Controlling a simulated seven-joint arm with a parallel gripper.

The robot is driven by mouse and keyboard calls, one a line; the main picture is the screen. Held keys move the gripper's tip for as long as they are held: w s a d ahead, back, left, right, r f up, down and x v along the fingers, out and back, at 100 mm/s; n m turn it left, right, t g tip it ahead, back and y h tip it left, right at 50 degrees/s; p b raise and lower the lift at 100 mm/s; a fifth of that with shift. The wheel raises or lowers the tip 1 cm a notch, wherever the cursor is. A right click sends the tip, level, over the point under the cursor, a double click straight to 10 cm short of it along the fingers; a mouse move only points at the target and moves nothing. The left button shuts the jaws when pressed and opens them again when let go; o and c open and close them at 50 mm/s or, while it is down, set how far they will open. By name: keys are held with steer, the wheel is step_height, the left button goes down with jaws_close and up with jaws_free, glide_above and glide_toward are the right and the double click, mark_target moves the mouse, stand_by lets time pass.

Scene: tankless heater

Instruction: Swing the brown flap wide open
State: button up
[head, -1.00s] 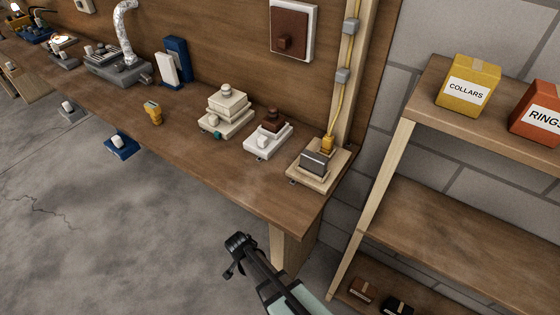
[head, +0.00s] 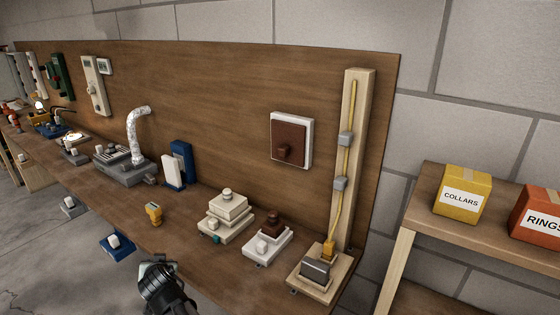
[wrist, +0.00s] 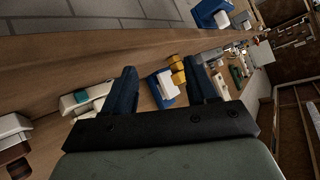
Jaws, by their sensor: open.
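The brown flap (head: 289,139) is a square panel with a small brown knob, set in a white frame on the wooden back board. In the head view it looks shut, lying flat in its frame. My gripper (head: 157,266) is at the lower left of the flap in the head view, near the bench's front edge, and well apart from it. In the wrist view my gripper (wrist: 163,80) is open, with nothing held between its dark fingers. I cannot tell whether the flap shows in the wrist view.
Below the flap stand a cream stepped block (head: 224,215), a white device with a brown top (head: 267,241) and a wooden-based switch (head: 317,270). A vertical post (head: 352,170) with a yellow cable is right of the flap. A blue-and-white block (head: 178,165) stands left.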

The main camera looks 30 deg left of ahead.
steer(key=w+d+r+t, duration=0.1)
steer(key=w+r+t, duration=0.1)
steer(key=w+r, duration=0.4)
steer(key=m+t+h, duration=0.8)
steer(key=t+h, duration=0.2)
glide_toward(280, 152)
steer(key=w, duration=0.9)
steer(key=shift+w+f, duration=0.2)
steer(key=shift+w, duration=0.2)
jaws_close()
